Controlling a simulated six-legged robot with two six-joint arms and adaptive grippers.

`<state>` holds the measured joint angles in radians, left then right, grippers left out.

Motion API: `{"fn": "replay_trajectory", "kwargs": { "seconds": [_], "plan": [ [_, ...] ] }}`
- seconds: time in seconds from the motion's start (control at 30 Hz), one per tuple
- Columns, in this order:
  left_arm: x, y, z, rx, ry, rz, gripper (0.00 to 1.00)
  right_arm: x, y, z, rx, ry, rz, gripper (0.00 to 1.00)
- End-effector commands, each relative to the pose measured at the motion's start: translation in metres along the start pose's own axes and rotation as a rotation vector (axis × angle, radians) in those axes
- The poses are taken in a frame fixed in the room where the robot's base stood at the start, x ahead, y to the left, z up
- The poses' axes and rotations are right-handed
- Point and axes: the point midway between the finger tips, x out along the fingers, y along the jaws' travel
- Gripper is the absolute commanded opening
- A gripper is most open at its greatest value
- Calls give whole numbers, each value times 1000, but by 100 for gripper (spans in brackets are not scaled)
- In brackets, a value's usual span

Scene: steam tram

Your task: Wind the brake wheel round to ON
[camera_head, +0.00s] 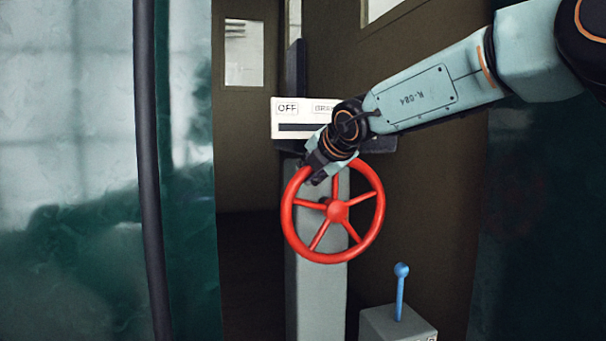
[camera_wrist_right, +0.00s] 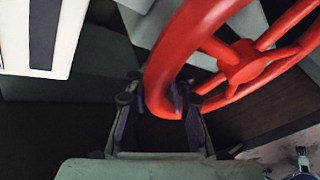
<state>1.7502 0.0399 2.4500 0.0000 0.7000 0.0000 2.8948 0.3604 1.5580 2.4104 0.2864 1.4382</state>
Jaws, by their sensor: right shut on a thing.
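The red brake wheel (camera_head: 337,210), with several spokes and a round hub, is mounted on the front of a grey post (camera_head: 315,295). A white sign plate (camera_head: 287,118) above it reads OFF at its left end; the rest is partly hidden behind my arm. My right gripper (camera_head: 315,172) is at the wheel's upper left rim. In the right wrist view the fingers (camera_wrist_right: 158,105) are on either side of the red rim (camera_wrist_right: 172,65), shut on it. The left gripper is not in view.
A blue-knobbed lever (camera_head: 401,285) stands on a grey box (camera_head: 400,325) at the lower right. A dark vertical pole (camera_head: 149,170) and green panels (camera_head: 185,250) are on the left. A brown wall (camera_head: 430,210) is behind the wheel.

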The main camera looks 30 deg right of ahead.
Motion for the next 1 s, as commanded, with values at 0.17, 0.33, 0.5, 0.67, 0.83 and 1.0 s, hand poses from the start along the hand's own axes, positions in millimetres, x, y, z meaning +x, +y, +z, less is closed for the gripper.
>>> {"fn": "replay_trajectory", "kwargs": {
  "seconds": [0.17,0.33,0.5,0.67,0.83,1.0],
  "plan": [
    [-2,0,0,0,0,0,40,-5,3,5,21,3,19,0],
    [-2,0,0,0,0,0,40,-5,3,6,27,5,21,0],
    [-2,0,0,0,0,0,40,-4,4,5,29,5,20,0],
    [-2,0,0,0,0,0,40,-4,4,6,29,5,20,23],
    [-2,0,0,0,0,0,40,-2,3,5,27,6,17,38],
    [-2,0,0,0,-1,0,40,-1,2,4,27,8,15,46]
  ]
}}
